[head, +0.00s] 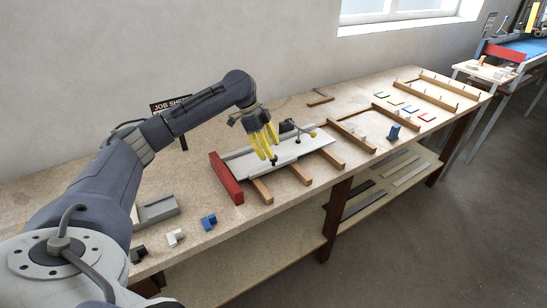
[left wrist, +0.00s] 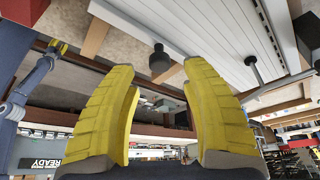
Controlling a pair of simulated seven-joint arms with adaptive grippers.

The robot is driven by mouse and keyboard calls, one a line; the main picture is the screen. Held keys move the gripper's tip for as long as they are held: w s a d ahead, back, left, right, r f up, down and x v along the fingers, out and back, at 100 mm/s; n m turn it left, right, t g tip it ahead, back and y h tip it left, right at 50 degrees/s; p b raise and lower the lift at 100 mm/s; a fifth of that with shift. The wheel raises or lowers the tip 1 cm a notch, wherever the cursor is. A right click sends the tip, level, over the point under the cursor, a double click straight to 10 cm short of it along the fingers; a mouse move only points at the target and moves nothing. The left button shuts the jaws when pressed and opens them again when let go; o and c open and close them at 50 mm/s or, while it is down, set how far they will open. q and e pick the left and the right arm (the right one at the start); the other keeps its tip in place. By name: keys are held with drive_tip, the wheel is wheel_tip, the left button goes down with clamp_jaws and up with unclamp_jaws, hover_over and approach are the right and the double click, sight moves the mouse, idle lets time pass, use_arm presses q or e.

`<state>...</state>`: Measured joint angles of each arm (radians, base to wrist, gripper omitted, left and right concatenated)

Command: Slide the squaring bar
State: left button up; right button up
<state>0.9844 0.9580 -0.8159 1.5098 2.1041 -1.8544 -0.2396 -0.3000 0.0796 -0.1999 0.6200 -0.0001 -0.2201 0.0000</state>
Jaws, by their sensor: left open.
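White slats (head: 285,152) lie side by side on wooden rails on the bench. A red bar (head: 227,178) stands across their left end; I cannot tell for sure whether it is the squaring bar. My left gripper (head: 271,157) has yellow fingers pointing down over the slats, apart from the red bar. A dark knob shows just below its fingertips. In the left wrist view the fingers (left wrist: 160,85) are spread with nothing between them. A black knob (left wrist: 160,62) shows beyond them, by the edge of the white slats (left wrist: 215,40).
A lever with a yellowish knob (head: 313,134) stands by the slats' right end. A blue block (head: 209,222), a white block (head: 176,238) and a grey tray (head: 157,211) sit at the front left. Wooden frames (head: 350,138) and a blue upright block (head: 394,132) are to the right.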

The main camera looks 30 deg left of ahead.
sight(274, 163)
use_arm(q)
drive_tip(key=shift+x, duration=1.95)
drive_tip(key=shift+c, duration=0.2)
clamp_jaws()
